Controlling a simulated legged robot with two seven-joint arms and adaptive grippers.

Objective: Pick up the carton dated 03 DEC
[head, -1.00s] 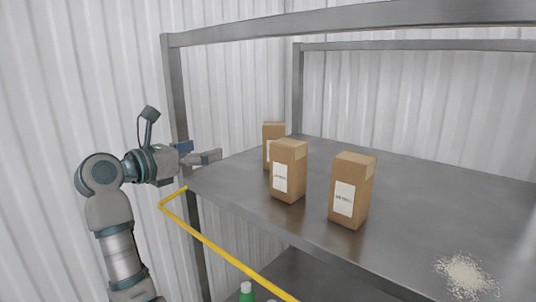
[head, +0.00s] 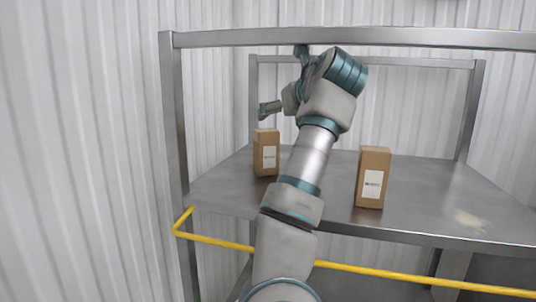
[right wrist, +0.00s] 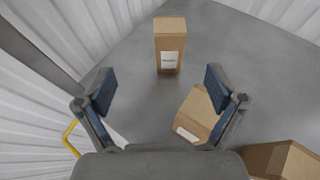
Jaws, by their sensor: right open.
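Three brown cartons with white labels stand on the metal shelf; their dates are too small to read. The rear carton (head: 266,140) is left of my right arm in the head view. In the right wrist view the rear carton (right wrist: 170,32) stands upright beyond the fingertips. The middle carton (right wrist: 193,110) shows partly behind the right-hand finger; my arm seems to hide it in the head view. The front carton (head: 374,160) is right of my arm. My right gripper (head: 270,108) is open and empty above the rear carton in the head view; its spread fingers show in the wrist view (right wrist: 160,90). My left gripper is out of view.
The shelf (head: 425,200) has metal posts and a top bar (head: 400,38). A yellow rail (head: 380,270) runs along its front. Corrugated walls stand behind and left. The front carton's top (right wrist: 285,160) shows near my right gripper's lower right.

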